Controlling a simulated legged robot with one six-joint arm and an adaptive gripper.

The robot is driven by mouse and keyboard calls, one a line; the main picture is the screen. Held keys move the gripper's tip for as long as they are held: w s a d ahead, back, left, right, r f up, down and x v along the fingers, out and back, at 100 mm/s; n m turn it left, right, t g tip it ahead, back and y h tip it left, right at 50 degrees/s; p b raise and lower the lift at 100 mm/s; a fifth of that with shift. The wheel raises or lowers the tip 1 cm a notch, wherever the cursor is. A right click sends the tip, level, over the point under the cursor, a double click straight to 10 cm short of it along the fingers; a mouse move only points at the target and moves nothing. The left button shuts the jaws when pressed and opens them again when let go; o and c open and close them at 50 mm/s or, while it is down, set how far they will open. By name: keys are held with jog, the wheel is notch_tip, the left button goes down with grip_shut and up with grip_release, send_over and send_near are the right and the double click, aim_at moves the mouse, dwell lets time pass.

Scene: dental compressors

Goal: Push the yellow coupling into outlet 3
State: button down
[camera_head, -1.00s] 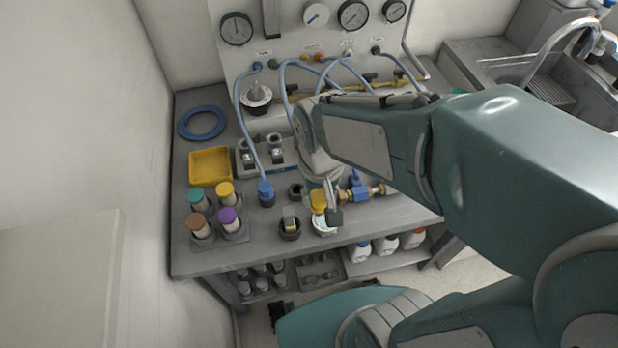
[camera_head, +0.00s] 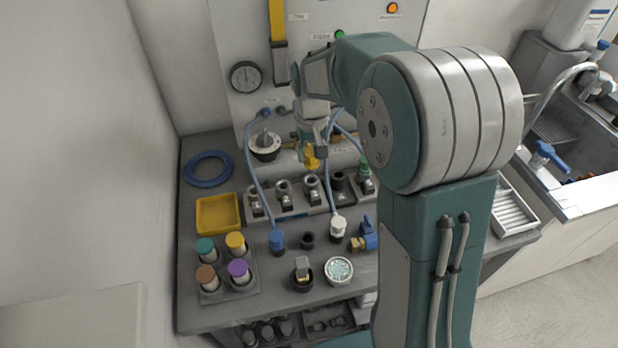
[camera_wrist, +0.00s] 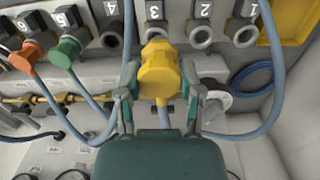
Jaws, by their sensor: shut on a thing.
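My gripper (camera_wrist: 160,100) is shut on the yellow coupling (camera_wrist: 160,72), with a finger on each side of it. Outlet 3 (camera_wrist: 154,30) is a grey ring straight beyond the coupling's far end in the wrist view, partly covered by it. In the head view the yellow coupling (camera_head: 311,157) hangs just behind and above the outlet block, in line with the third outlet (camera_head: 311,184). I cannot tell whether its tip touches the outlet. Outlets 4 (camera_wrist: 111,40), 2 (camera_wrist: 200,37) and 1 (camera_wrist: 244,37) look empty.
A green coupling (camera_wrist: 66,52) and an orange coupling (camera_wrist: 30,50) with hoses sit at outlets 5 and 6. Blue (camera_head: 277,240) and white (camera_head: 338,228) hose couplings stand on the bench before the block. Their hoses rise close to my gripper. A yellow tray (camera_head: 203,229) is left.

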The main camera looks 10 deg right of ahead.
jog(key=shift+w+d+f, duration=0.1)
jog(key=shift+w+f, duration=0.45)
jog(key=shift+f, duration=0.5)
jog(key=shift+w+d+f, duration=0.15)
jog(key=shift+w+f, duration=0.35)
jog(key=shift+f, duration=0.55)
jog(key=shift+w+d+f, duration=0.1)
jog(key=shift+w+f, duration=0.45)
jog(key=shift+f, duration=0.5)
jog(key=shift+f, duration=0.1)
jog(key=shift+f, duration=1.15)
jog(key=shift+c, duration=0.8)
grip_release()
notch_tip(320, 180, up, 12)
jog(key=shift+f, duration=0.1)
